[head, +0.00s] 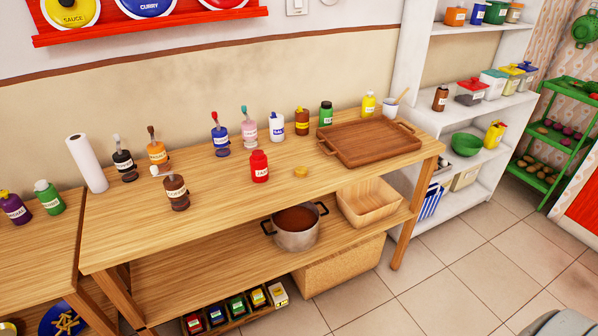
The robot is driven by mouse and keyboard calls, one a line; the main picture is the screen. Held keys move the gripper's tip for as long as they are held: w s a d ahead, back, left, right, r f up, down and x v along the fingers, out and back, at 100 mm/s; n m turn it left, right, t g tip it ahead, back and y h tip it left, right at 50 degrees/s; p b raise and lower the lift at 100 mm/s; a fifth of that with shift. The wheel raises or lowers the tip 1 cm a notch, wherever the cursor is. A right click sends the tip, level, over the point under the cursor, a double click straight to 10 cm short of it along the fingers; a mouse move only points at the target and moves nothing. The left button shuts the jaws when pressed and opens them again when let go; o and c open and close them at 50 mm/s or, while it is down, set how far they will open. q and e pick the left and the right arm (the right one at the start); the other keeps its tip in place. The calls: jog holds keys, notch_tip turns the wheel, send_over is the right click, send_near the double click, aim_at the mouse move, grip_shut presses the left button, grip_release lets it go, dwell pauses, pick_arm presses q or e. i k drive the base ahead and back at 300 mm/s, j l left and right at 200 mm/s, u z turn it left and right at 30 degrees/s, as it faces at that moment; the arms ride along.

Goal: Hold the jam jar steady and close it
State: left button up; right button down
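A red jar (260,167) with a white label that seems to read JAM stands upright near the middle of the wooden table (225,225). Its top is too small to make out clearly. A small round yellow-orange piece, like a lid (300,171), lies on the table just right of the jar, apart from it. Neither of my grippers is in the head view, and nothing touches the jar or the small piece.
Several bottles line the table's back, including a blue one (221,138). A brown bottle (176,193) stands left of the jar. A wooden tray (369,160) lies right. The table front is clear. A pot (297,240) sits on the lower shelf.

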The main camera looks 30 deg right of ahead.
aim_at(259, 162)
jog(key=i+l+z, duration=0.15)
jog(key=i+z, duration=0.2)
jog(key=i, duration=0.25)
jog(key=i+z, duration=0.3)
jog(key=i, duration=0.3)
